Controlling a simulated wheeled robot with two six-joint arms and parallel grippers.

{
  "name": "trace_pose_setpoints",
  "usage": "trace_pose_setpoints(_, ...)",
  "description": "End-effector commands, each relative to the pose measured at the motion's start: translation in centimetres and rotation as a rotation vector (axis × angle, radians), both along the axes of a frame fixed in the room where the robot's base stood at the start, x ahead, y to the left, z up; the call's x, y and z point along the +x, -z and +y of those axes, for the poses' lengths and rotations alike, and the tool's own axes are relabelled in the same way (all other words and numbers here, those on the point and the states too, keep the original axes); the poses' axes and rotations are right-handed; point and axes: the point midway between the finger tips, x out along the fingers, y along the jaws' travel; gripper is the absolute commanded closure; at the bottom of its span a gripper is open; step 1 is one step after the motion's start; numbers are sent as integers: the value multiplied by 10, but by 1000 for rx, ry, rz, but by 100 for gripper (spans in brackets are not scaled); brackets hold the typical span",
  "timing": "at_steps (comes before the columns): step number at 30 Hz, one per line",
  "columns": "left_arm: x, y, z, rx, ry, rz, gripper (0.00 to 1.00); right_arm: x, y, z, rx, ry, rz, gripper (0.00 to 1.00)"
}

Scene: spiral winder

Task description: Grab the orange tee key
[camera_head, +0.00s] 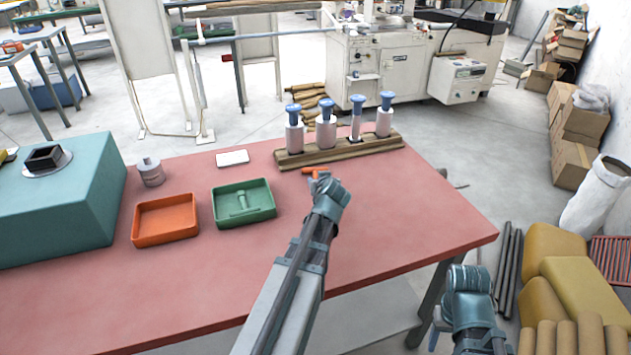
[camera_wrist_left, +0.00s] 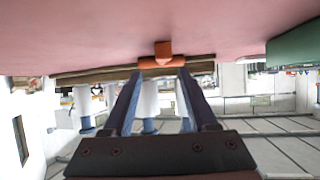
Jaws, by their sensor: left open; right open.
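The orange tee key (camera_head: 312,170) lies on the red table, just in front of the wooden rack. In the head view my left gripper (camera_head: 322,178) reaches it and its wrist hides part of the key. In the left wrist view, which is upside down, the key (camera_wrist_left: 162,60) lies at the fingertips of my left gripper (camera_wrist_left: 160,75). The fingers are apart, with the key's crossbar across the gap. I cannot tell whether they touch it. My right gripper (camera_head: 434,338) hangs low beyond the table's right edge, open and empty, partly hidden by its wrist.
A wooden rack (camera_head: 290,160) with several blue-topped white cylinders stands behind the key. An orange tray (camera_head: 165,238) and a green tray (camera_head: 230,218) holding a green piece are at left, near a teal box (camera_head: 60,215). The red table's (camera_head: 420,220) right side is clear.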

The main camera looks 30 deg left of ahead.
Motion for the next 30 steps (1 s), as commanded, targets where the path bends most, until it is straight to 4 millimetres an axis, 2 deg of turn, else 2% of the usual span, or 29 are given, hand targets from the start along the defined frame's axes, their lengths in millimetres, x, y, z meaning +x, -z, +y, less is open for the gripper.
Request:
trace_pose_setpoints(8,6,6,5,-1,0,-1,42,0,6,0,0,0,0,43)
trace_pose_setpoints(18,34,30,31,-1,0,1,42,0,29,0,0,0,0,43)
trace_pose_setpoints(25,34,28,32,-1,1,0,42,0,28,0,0,0,0,43)
trace_pose_setpoints(26,34,28,32,-1,1,0,45,0,28,0,0,0,0,43)
trace_pose_setpoints(30,34,28,31,-1,0,1,71,0,28,0,0,0,0,43)
